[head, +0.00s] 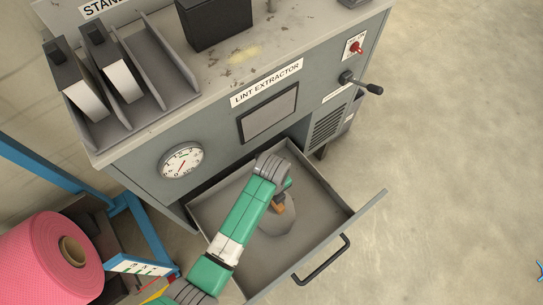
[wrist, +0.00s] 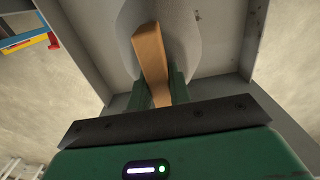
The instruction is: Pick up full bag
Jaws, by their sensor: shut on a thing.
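The full bag (head: 279,224) is a grey, rounded shape lying in the open drawer (head: 327,227) of the lint extractor. An orange-brown strip stands up from it like a handle or neck; it shows clearly in the wrist view, where the grey bag (wrist: 189,48) is behind it. My gripper (head: 279,200) reaches down into the drawer and is shut on the strip of the bag. In the wrist view my gripper (wrist: 160,92) has its green fingers on both sides of the strip. My arm hides part of the bag and drawer in the head view.
The lint extractor cabinet (head: 220,155) stands behind the drawer, with a gauge (head: 181,162) and a lever (head: 363,84). A pink roll (head: 45,262) on a blue frame stands at left. Floor at right is clear.

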